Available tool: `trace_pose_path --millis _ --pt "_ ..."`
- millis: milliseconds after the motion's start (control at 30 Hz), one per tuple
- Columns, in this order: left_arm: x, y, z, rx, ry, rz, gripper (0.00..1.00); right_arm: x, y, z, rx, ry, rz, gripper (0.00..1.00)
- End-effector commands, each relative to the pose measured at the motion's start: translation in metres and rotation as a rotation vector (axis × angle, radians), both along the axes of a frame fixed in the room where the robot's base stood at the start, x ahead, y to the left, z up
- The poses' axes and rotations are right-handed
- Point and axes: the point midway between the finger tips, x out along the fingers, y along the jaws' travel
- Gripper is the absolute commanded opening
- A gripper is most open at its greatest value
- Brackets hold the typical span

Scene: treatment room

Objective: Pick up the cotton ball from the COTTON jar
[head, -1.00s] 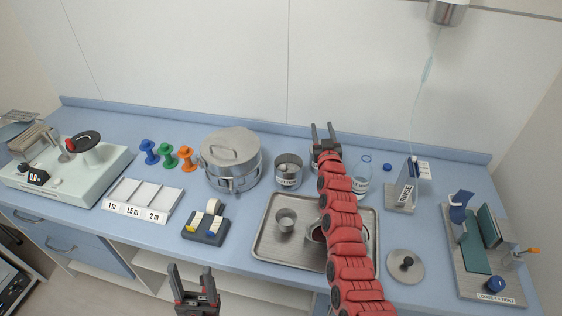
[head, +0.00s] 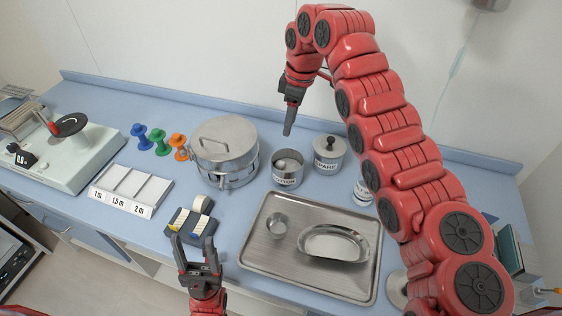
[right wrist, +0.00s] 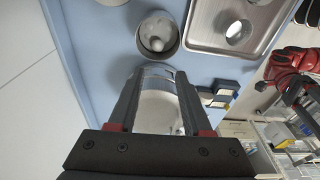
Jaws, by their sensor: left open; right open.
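The COTTON jar (head: 287,178) is an open steel jar on the blue counter, between the big steel drum (head: 224,160) and a lidded jar. A pale round cotton ball (right wrist: 157,44) lies inside the jar (right wrist: 144,28) in the right wrist view. My right gripper (head: 289,131) is open and empty, pointing down above the counter behind the COTTON jar in the head view. In the right wrist view its fingers (right wrist: 157,85) are apart, with the drum (right wrist: 156,115) showing between them and the jar beyond their tips. My left gripper (head: 196,245) is open and empty near the counter's front edge.
The lidded jar (head: 329,157) stands close right of the COTTON jar. A steel tray (head: 262,255) in front holds a small cup (head: 277,225) and a kidney dish (head: 333,243). A tape dispenser (head: 190,228) is near my left gripper. Coloured spools (head: 160,144) stand at left.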

Motion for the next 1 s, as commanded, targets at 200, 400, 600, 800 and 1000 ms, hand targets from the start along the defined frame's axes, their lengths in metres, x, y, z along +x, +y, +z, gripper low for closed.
trace_pose_path --millis 200,400,600,800,1000 --pt "0.000 0.000 0.011 0.000 0.000 0.000 0.61 0.001 0.006 -0.034 0.007 0.003 -0.002 0.49" --pt "0.000 0.000 0.020 0.000 0.000 0.000 0.61 0.003 0.011 -0.065 0.006 0.001 -0.003 0.49" --pt "0.000 0.000 0.031 0.000 0.000 0.000 0.61 0.005 0.014 -0.096 0.004 0.002 -0.005 0.49" --pt "0.000 0.000 0.037 0.000 0.000 0.000 0.61 0.006 0.016 -0.111 0.005 -0.002 -0.005 0.49" --pt "0.000 0.000 0.060 0.000 0.000 0.000 0.61 0.008 0.018 -0.134 0.003 0.002 -0.004 0.49"
